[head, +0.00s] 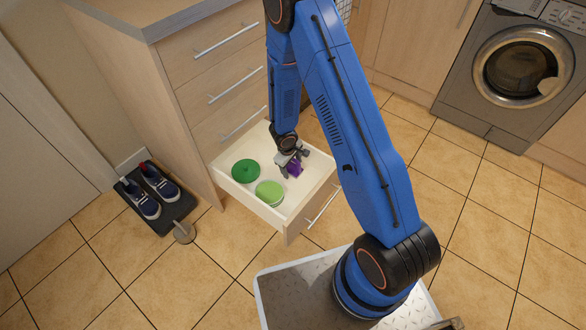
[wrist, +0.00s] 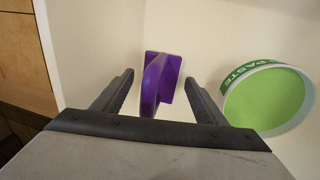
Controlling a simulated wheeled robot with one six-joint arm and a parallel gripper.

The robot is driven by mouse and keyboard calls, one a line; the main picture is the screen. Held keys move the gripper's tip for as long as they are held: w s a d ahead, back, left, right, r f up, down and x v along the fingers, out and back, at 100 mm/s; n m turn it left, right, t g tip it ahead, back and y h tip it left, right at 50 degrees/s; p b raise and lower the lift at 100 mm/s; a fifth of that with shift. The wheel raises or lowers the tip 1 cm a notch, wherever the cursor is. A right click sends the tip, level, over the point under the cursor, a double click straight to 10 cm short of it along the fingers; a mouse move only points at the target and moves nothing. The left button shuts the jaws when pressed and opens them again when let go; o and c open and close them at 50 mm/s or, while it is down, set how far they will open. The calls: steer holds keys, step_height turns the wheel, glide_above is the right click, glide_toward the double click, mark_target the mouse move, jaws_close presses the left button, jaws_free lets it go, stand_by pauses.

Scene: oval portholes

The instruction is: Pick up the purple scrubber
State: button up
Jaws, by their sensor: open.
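The purple scrubber (head: 295,168) lies in the open bottom drawer (head: 283,210), right at my gripper. In the wrist view the scrubber (wrist: 160,82) has a flat base and a raised handle, and it stands between my two fingers. My gripper (wrist: 158,88) is open, with a finger on each side of the scrubber and a visible gap to both. In the head view my gripper (head: 290,160) reaches down into the drawer from above and covers part of the scrubber.
A dark green round thing (head: 245,171) and a light green tub (head: 270,193) stand left of the scrubber in the drawer. The tub (wrist: 268,98) is close to my right finger in the wrist view. Closed drawers (head: 225,85) rise behind. Shoes (head: 152,188) sit on a mat at left.

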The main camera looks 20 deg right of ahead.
steer(key=c, duration=1.1)
steer(key=shift+r, duration=0.15)
steer(key=shift+c, duration=0.2)
steer(key=shift+r, duration=4.9)
steer(key=shift+o, duration=0.6)
steer(key=shift+a, duration=0.1)
